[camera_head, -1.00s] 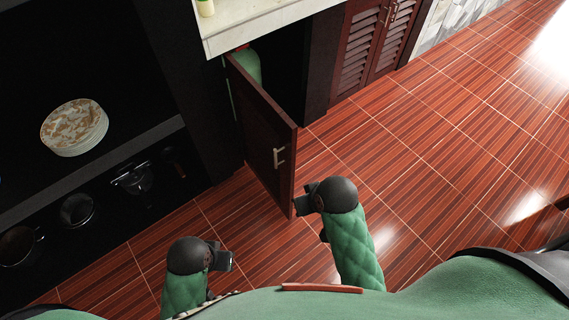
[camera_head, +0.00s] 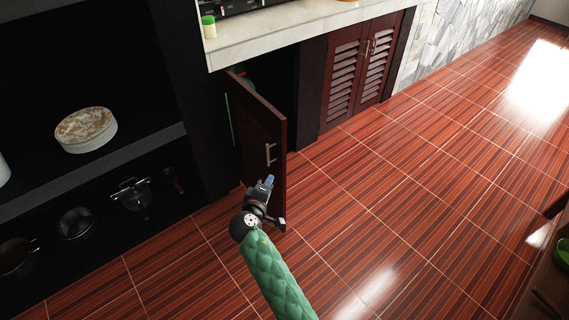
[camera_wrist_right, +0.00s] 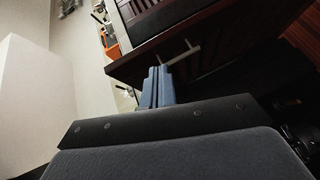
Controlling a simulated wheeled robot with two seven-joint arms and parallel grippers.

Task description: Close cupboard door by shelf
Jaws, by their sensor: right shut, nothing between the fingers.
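The dark wooden cupboard door (camera_head: 262,125) stands open under the counter, beside the shelf unit, with a metal handle (camera_head: 270,153) near its free edge. In the wrist view, the door (camera_wrist_right: 140,62) and its handle (camera_wrist_right: 181,52) lie just ahead of the fingers. My right gripper (camera_head: 268,183) is shut and empty, just below the handle and in front of the door's lower part. Its closed fingers also show in the wrist view (camera_wrist_right: 157,85). I cannot tell whether it touches the door. My left gripper is not in view.
The dark shelf unit (camera_head: 95,163) at left holds stacked plates (camera_head: 86,130) and several pots and utensils. The pale stone counter (camera_head: 270,32) is above the door, with a green-capped jar (camera_head: 208,27) on it. A louvred cupboard (camera_head: 360,70) is shut. The tiled floor (camera_head: 400,200) is clear.

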